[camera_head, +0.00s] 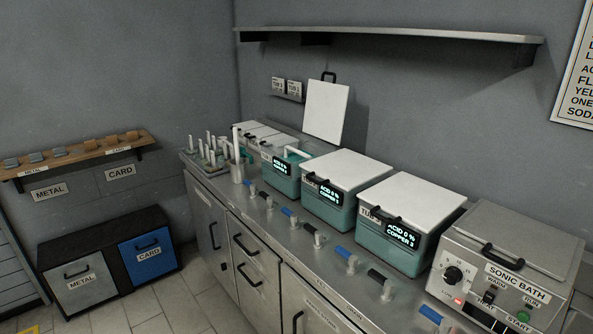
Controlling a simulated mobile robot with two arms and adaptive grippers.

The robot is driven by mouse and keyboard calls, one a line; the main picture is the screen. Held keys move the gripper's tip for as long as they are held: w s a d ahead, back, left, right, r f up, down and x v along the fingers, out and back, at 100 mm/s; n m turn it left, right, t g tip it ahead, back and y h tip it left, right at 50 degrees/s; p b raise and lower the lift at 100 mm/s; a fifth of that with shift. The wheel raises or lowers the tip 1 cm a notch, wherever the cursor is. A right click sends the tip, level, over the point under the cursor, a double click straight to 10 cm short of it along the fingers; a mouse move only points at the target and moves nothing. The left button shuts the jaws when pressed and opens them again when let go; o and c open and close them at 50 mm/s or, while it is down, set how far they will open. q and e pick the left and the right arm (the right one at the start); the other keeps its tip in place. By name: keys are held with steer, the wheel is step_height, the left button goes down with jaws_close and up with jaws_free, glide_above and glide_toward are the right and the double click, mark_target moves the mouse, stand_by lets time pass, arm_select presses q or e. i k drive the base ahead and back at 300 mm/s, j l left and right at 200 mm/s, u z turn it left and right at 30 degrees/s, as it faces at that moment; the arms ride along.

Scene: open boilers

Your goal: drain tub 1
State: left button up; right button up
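Three teal tubs with white lids stand in a row on the steel counter (236,203). The far-left tub (287,185) has its lid (325,112) raised upright, and a light bar shows at its opening. The middle tub (325,213) and the right tub (401,258) have their lids shut. Their displays appear to read acid 0 %. The tub numbers are too small to read surely. Blue valve handles (289,212) and black valve handles (309,229) line the counter's front edge. Neither of my grippers is in view.
A sonic bath (470,283) with a shut lid and a red light stands at the right. White cylinders (237,150) and small white-lidded boxes (262,134) stand at the far left end. A wall shelf (390,34) hangs above. Metal and card bins (148,250) stand on the floor.

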mark_target(269, 199)
steer(key=i+j+z, duration=0.3)
steer(key=j, duration=0.3)
steer(key=i+j+z, duration=0.15)
steer(key=j, duration=0.2)
steer(key=i+j+z, duration=0.15)
steer(key=j, duration=0.15)
